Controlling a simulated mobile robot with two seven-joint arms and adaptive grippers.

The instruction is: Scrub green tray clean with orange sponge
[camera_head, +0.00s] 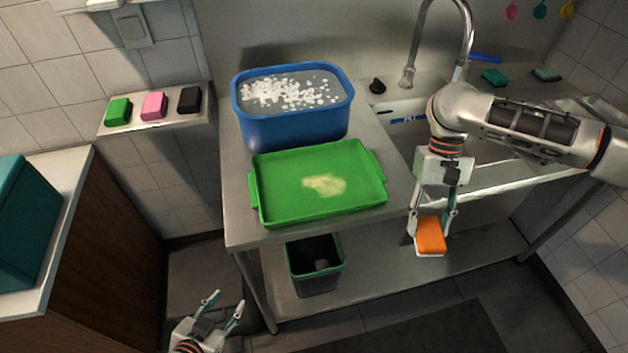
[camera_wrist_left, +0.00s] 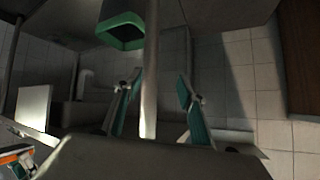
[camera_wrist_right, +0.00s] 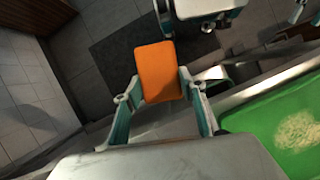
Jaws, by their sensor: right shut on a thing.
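The green tray (camera_head: 270,207) lies on the steel counter with a pale yellowish stain (camera_head: 325,184) right of its middle. Part of the tray and the stain also show in the right wrist view (camera_wrist_right: 258,122). My right gripper (camera_head: 432,226) is shut on the orange sponge (camera_head: 430,236), in front of the counter's right side and apart from the tray. The sponge fills the space between the fingers in the right wrist view (camera_wrist_right: 158,72). My left gripper (camera_head: 222,302) is open and empty, low in front of the counter; its spread fingers show in the left wrist view (camera_wrist_left: 158,100).
A blue tub (camera_head: 297,129) of foamy water stands behind the tray. A dark bin (camera_head: 316,268) sits on the lower shelf. Green, pink and black blocks (camera_head: 154,106) lie on a wall shelf. A faucet (camera_head: 440,30) and sink are at the right.

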